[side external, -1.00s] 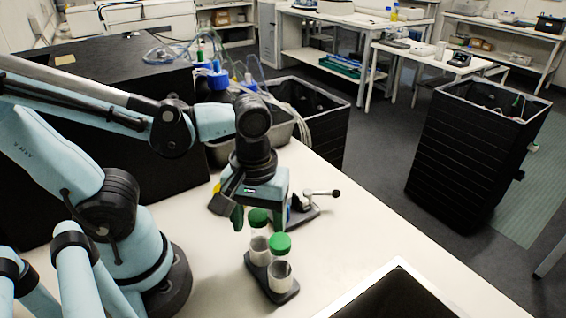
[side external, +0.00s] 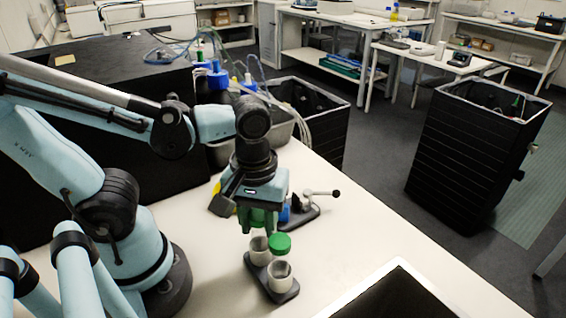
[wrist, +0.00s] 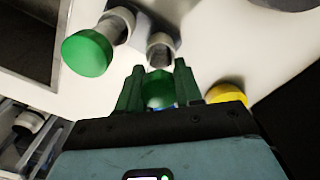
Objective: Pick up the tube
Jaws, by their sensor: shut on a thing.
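My gripper (side external: 258,222) points down over the far end of a dark two-place holder (side external: 258,258) on the white bench. Its green fingers are shut on a tube, whose green cap (wrist: 158,88) shows between them in the wrist view. In the side view the fingers largely hide that cap. A second tube with a green cap (side external: 280,243) stands in the near cup (side external: 281,271), close beside my gripper.
A small dark stand with a lever (side external: 322,193) is just behind my gripper. A yellow round thing (wrist: 226,93) lies near it in the wrist view. A black-floored tray (side external: 360,285) lies at front right. The bench between is clear.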

